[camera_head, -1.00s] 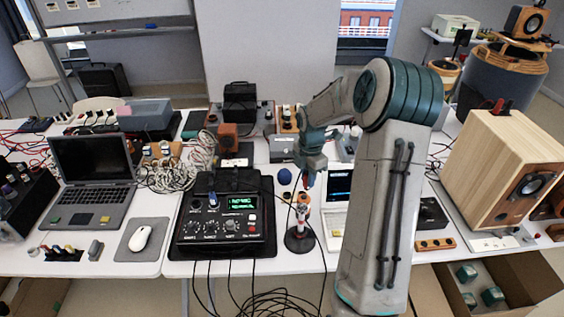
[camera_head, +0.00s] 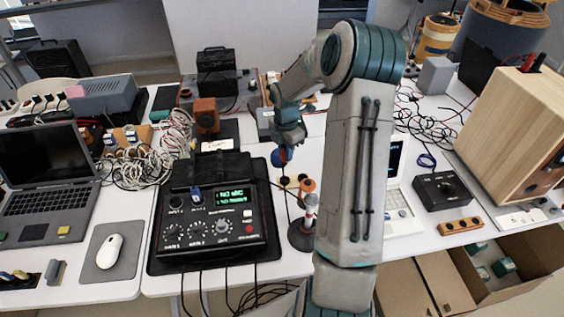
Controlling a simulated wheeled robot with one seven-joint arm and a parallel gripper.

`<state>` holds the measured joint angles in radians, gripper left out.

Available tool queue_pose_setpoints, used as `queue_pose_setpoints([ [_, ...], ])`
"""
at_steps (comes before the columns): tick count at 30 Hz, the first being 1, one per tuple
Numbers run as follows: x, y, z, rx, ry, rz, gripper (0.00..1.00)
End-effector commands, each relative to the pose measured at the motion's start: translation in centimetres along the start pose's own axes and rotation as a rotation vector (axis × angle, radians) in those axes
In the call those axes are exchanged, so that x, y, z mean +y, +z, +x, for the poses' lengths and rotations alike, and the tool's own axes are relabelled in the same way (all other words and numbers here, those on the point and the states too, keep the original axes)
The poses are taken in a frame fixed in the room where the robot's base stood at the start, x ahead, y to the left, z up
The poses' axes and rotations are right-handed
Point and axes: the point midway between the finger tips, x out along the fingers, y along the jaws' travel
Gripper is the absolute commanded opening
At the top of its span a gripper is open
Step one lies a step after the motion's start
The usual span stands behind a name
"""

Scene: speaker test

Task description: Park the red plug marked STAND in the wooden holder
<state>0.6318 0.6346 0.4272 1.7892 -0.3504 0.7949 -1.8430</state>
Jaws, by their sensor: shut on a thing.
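My gripper (camera_head: 287,152) hangs at the end of my arm above the middle of the table, pointing down. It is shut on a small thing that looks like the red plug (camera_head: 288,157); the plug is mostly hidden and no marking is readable. A low wooden strip with dark holes (camera_head: 461,226) lies at the table's front right, well apart from my gripper. A smaller pale wooden block with dark spots (camera_head: 294,183) lies just below my gripper. I cannot tell for sure which is the holder.
A black device with a green display (camera_head: 215,222) stands left of my arm. A small round-based stand (camera_head: 302,234) is beside my arm. A black box with a knob (camera_head: 442,190) and a large wooden speaker (camera_head: 515,125) stand right. Cables lie around.

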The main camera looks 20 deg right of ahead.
Motion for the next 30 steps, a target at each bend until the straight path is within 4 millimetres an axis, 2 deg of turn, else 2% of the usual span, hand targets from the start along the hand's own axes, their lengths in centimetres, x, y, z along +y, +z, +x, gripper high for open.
queue_pose_setpoints([
  [1,0.0,0.0,1.7,0.000,0.000,0.000,0.00],
  [3,0.0,0.0,2.5,0.000,0.001,0.000,0.00],
  [17,0.0,0.0,4.2,0.000,0.001,0.000,0.00],
  [30,0.0,-0.1,7.2,0.000,0.000,-0.001,0.00],
])
